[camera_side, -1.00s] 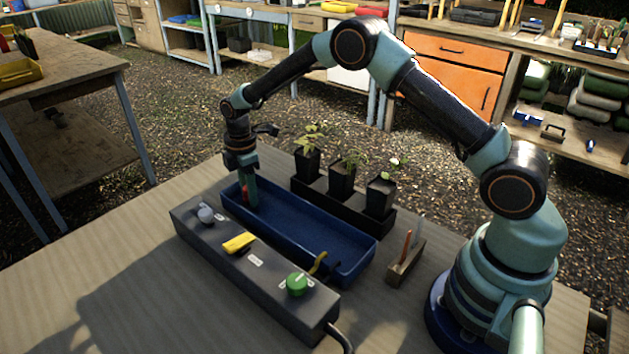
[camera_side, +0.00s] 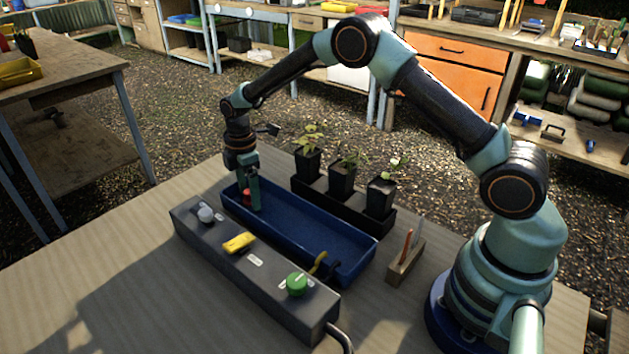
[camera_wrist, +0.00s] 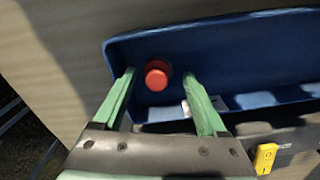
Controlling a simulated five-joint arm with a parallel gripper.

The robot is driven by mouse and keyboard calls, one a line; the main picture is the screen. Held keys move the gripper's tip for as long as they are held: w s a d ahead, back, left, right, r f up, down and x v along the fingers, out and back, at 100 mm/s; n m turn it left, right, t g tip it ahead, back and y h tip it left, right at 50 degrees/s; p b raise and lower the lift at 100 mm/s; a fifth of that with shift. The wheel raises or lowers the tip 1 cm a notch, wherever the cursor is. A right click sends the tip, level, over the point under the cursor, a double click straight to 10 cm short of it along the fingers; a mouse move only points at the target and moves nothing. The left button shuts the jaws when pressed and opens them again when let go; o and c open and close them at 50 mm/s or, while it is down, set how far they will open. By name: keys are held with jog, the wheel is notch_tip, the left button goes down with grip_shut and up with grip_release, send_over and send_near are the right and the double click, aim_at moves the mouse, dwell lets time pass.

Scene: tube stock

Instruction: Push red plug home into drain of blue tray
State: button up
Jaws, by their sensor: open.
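The blue tray (camera_side: 330,243) lies on the wooden table behind the grey control box. The red plug (camera_side: 246,197) is at the tray's far-left end, low inside it. In the wrist view the plug (camera_wrist: 157,75) shows its round red top between my two green fingertips, with a gap on each side. My gripper (camera_side: 251,202) points down into that end of the tray with its jaws open; it also shows in the wrist view (camera_wrist: 159,76). The drain cannot be seen, and how deep the plug sits cannot be told.
The grey control box (camera_side: 263,262) with grey, yellow and green controls runs along the tray's front. Potted seedlings (camera_side: 342,182) stand in a dark holder behind the tray. A yellow-and-black item (camera_side: 319,262) is at the tray's near end, and a small wooden block (camera_side: 404,264) stands to the right.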

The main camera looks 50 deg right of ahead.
notch_tip(320, 180, up, 12)
jog(key=shift+w+d, duration=0.15)
jog(key=shift+w, duration=0.1)
dwell(0.3)
jog(key=s+d+r+m+t, duration=0.3)
jog(key=s+r+m, duration=0.4)
jog(key=s+r, duration=0.45)
jog(key=s+d+m+t, duration=0.1)
jog(key=s+m+t, duration=0.1)
jog(key=s+m, duration=0.6)
jog(key=s, duration=0.4)
jog(key=shift+s+d+f+t, duration=0.2)
jog(key=shift+s+f+t, duration=0.1)
jog(key=shift+s+f, duration=0.1)
